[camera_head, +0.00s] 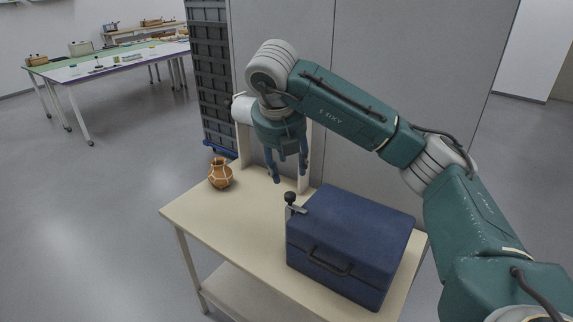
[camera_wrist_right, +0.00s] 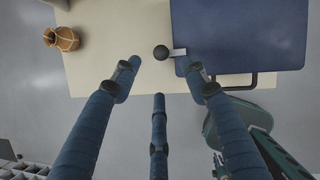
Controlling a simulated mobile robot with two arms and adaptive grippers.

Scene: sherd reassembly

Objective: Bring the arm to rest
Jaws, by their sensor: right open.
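My right gripper (camera_head: 287,170) hangs over the back part of the pale table (camera_head: 220,218), fingers pointing down. Its fingers are spread and empty, as the right wrist view also shows (camera_wrist_right: 150,85). A brown pot with pale lines (camera_head: 221,173) stands upright at the table's left end, left of the gripper and apart from it. The pot also shows at the upper left of the right wrist view (camera_wrist_right: 62,38). My left gripper is in neither view.
A blue case (camera_head: 350,240) with a dark handle fills the table's right part. A black knob (camera_head: 290,198) stands by its left corner, below the gripper. Grey panels (camera_head: 400,60) and a stack of dark crates (camera_head: 210,80) rise behind. The table's front left is clear.

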